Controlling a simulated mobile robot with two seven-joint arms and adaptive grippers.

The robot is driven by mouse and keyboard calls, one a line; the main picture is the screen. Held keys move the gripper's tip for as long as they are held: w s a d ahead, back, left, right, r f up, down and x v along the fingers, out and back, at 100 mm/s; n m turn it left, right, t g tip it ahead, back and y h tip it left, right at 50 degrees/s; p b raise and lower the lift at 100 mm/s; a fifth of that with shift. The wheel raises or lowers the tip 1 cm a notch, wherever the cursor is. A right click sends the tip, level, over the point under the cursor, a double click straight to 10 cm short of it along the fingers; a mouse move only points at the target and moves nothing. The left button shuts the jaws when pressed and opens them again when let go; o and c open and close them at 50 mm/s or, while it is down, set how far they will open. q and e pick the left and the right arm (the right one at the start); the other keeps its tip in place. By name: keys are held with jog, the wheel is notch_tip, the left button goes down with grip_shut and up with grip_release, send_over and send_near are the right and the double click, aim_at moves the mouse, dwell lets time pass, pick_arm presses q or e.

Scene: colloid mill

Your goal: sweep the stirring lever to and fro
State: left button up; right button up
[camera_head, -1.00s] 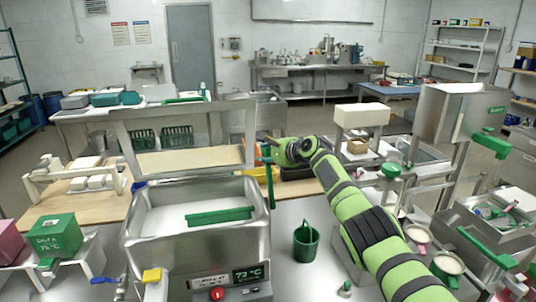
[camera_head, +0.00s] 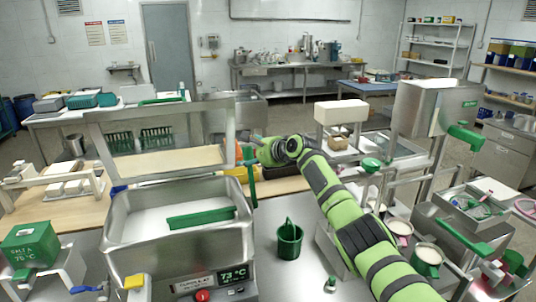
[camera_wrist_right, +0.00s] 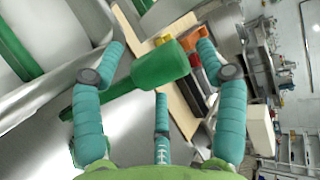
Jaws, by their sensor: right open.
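A steel vat (camera_head: 112,226) holds white liquid, with a green stirring paddle (camera_head: 201,218) lying across it. The green stirring lever (camera_head: 250,172) stands upright at the vat's right rear corner. In the right wrist view the lever's green grip (camera_wrist_right: 160,66) is thick and points between my fingers. My right gripper (camera_head: 250,147) is at the top of the lever. Its teal fingers (camera_wrist_right: 161,55) are spread on both sides of the grip, with gaps visible. The third finger is below the grip; I cannot tell if it touches. My left gripper is not in view.
A green bucket (camera_head: 289,240) stands on the steel table right of the vat. A control panel with a 73 °C display (camera_head: 233,274) is at the vat's front. A green box (camera_head: 31,243) sits at left. A steel hopper (camera_head: 425,108) stands at right.

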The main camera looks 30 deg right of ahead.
jog(key=v, duration=0.9)
jog(key=shift+s, duration=0.35)
